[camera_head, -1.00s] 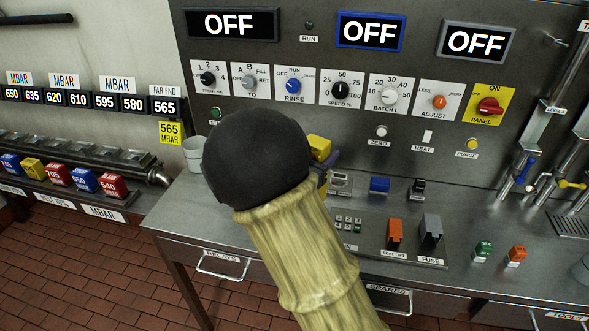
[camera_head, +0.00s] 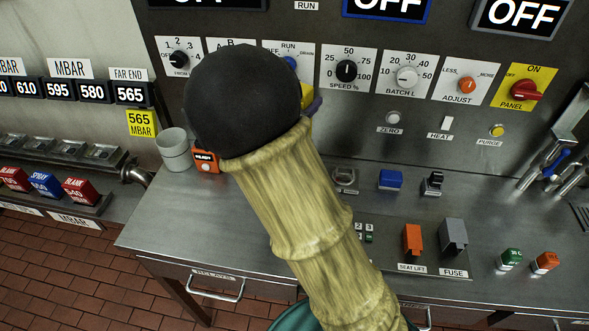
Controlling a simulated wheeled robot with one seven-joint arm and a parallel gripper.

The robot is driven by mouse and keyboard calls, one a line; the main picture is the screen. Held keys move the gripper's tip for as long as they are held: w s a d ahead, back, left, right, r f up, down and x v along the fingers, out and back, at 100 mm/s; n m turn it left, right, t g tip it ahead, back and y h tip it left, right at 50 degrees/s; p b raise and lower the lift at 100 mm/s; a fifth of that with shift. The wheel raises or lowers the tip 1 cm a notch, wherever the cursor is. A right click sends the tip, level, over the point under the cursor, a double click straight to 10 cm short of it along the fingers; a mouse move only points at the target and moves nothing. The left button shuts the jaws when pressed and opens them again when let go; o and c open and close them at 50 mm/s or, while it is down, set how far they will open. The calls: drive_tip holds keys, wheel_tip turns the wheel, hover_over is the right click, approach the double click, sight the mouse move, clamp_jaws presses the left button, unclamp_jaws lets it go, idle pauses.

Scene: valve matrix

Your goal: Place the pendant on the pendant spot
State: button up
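My own arm, with a black rounded joint and an olive-yellow sleeve, fills the middle of the head view and hides my gripper. A small yellow and purple-blue piece (camera_head: 309,98) shows at the right edge of the black joint. I cannot tell whether it is the pendant, held or not, or part of my gripper. I cannot make out any marked pendant spot; the bench behind my arm is hidden.
A grey cup (camera_head: 174,150) and an orange box (camera_head: 207,162) stand at the bench's back left. An orange switch (camera_head: 412,240), a grey switch (camera_head: 453,237) and a blue block (camera_head: 391,180) are right of my arm. The bench's left front (camera_head: 185,225) is clear.

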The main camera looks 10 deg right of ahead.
drive_tip(key=shift+d, duration=0.1)
drive_tip(key=f, duration=0.6)
drive_tip(key=shift+s, duration=0.25)
drive_tip(key=shift+f, duration=1.95)
drive_tip(key=shift+f+b, duration=0.2)
drive_tip(key=shift+b, duration=0.15)
drive_tip(key=o, duration=1.2)
